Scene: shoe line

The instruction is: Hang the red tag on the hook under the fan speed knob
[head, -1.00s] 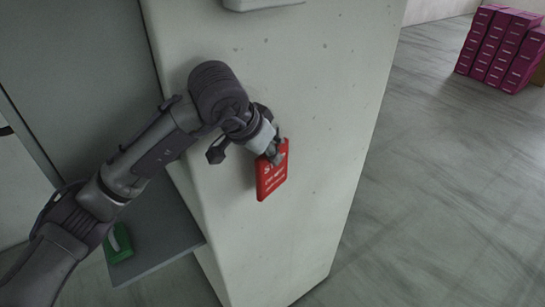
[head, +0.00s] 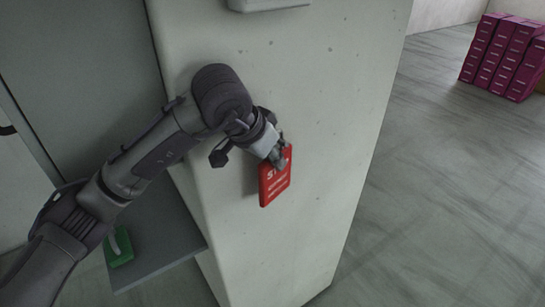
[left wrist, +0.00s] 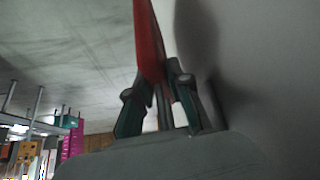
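The red tag (head: 275,182) with white lettering hangs against or very near the face of the pale cabinet in the head view. My left gripper (head: 279,160) is at its top edge, with the fingers closed about it. In the left wrist view the tag (left wrist: 149,40) shows edge-on, between the fingertips of the left gripper (left wrist: 157,85). The tag stands close beside the grey wall surface there; I cannot tell whether it touches. The hook and the fan speed knob do not show in either view. My right gripper is out of view.
The pale cabinet (head: 330,100) has a light fixture or panel edge (head: 268,4) at the top. A grey shelf (head: 165,255) at lower left bears a green object (head: 119,248). Magenta boxes (head: 505,55) stand far right. Open floor (head: 440,190) lies right of the cabinet.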

